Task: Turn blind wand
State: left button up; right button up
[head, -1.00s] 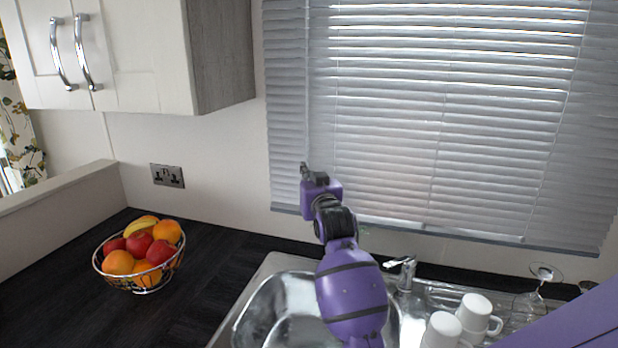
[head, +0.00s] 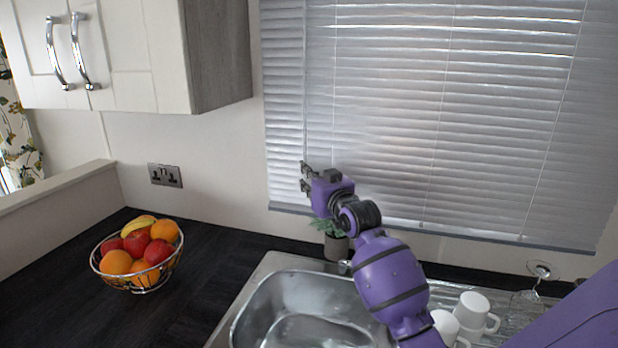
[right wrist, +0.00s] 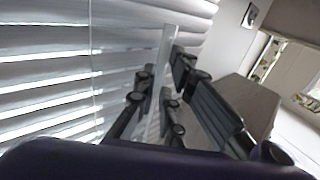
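The blind wand (right wrist: 167,70) is a clear, slim rod in the right wrist view. It stands in front of the slats, between the two fingers of my right gripper (right wrist: 160,90), with room visible beside it. In the head view the fingertips of my right gripper (head: 306,177) are apart, in front of the lower left part of the blind (head: 450,110). The wand is too faint to make out clearly there. Whether a finger touches it, I cannot tell. The blind's grey-white slats hang lowered over the window, with light showing between some. My left gripper is not in view.
Below are a steel sink (head: 310,305), white mugs (head: 473,312), an upturned glass (head: 538,272) and a potted plant (head: 336,243) behind my arm. A fruit bowl (head: 140,262) stands on the dark counter at left. A wall cabinet (head: 140,55) hangs upper left.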

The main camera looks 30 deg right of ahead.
jog(key=o, duration=0.5)
jog(key=shift+r, duration=0.2)
jog(key=shift+c, duration=0.2)
jog(key=shift+f, duration=0.1)
jog(key=s+a, duration=0.1)
jog(key=s, duration=1.1)
jog(key=shift+a, duration=0.2)
